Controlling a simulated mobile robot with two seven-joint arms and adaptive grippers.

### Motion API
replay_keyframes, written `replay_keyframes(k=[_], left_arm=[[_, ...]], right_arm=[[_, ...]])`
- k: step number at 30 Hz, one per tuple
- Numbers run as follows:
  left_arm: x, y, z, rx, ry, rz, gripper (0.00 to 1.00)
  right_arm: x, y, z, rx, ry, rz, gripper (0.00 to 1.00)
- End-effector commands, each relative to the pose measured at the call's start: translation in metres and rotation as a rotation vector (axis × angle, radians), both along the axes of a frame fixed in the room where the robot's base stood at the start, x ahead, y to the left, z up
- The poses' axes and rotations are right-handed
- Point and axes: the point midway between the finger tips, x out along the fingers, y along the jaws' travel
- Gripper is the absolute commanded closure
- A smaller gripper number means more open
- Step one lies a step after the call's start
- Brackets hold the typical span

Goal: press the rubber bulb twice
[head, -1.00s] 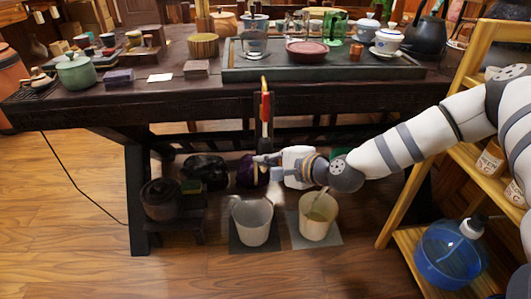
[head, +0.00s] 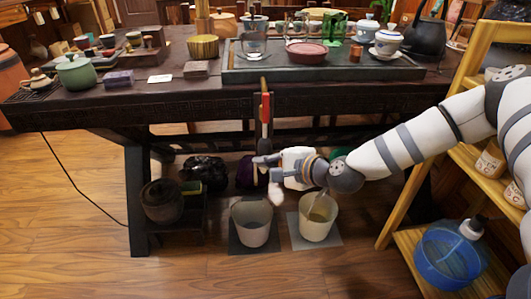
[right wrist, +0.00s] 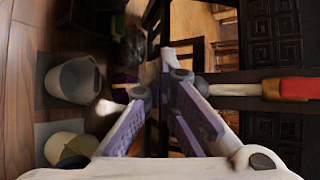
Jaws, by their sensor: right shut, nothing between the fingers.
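A slim upright red piece (head: 265,106) with pale ends hangs at the table's front edge, in line with a thin tube; I take it to be the rubber bulb. It also shows lying sideways at the right of the right wrist view (right wrist: 298,88). My right gripper (head: 258,160) is under the table edge, below the red piece and apart from it. My left gripper is not in view.
A grey-white bucket (head: 250,233) and a cream bucket (head: 315,230) stand on floor mats below my right gripper. A blurred pale rounded thing (head: 277,194) shows under the gripper, unclear what. Wooden shelves (head: 415,200) stand at the right. The table (head: 180,108) is above.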

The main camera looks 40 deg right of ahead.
Motion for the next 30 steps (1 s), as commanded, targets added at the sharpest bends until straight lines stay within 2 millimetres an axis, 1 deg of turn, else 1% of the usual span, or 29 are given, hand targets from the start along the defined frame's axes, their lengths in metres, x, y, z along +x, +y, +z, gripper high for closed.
replay_keyframes(k=[7,15,30], left_arm=[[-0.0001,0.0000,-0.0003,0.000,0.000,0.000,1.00],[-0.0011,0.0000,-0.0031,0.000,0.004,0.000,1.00],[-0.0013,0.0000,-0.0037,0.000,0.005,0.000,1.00]], right_arm=[[0.0005,-0.0004,-0.0002,0.000,0.000,0.000,1.00],[0.0074,-0.0044,-0.0003,0.000,0.000,0.000,1.00],[0.0095,-0.0059,-0.0001,0.000,-0.001,0.000,1.00]])
